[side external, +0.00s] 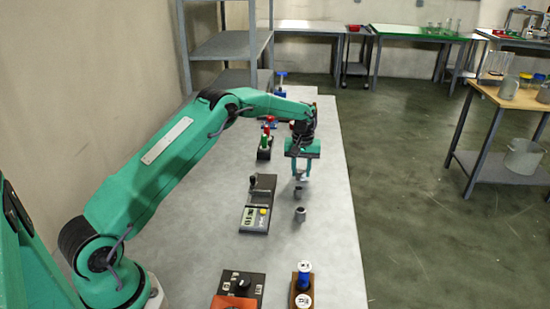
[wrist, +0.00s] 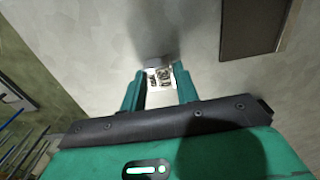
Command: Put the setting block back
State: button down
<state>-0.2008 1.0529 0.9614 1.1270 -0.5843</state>
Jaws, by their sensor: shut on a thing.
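My gripper (side external: 302,179) hangs pointing down over the grey table, in the middle of the side external view. In the wrist view its two green fingers (wrist: 160,76) are closed on a small pale block with dark marks, which I take to be the setting block (wrist: 164,74). Most of the block is hidden between the fingers. In the side view the block is too small and covered to make out clearly. A small grey piece (side external: 298,190) shows just under the fingertips; I cannot tell whether it touches them.
A short grey metal cylinder (side external: 300,214) stands just nearer than my gripper. Nearer stand a wooden rack (side external: 294,297) with blue-and-white containers and a dark panel (side external: 250,284). The table's right strip (side external: 338,220) is clear.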

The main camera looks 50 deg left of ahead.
aim_at(301, 171)
jog(key=shift+f, duration=0.1)
jog(key=c, duration=1.1)
grip_release()
jog(key=shift+o, duration=0.2)
notch_tip(301, 171, up, 12)
jog(key=shift+r, duration=0.25)
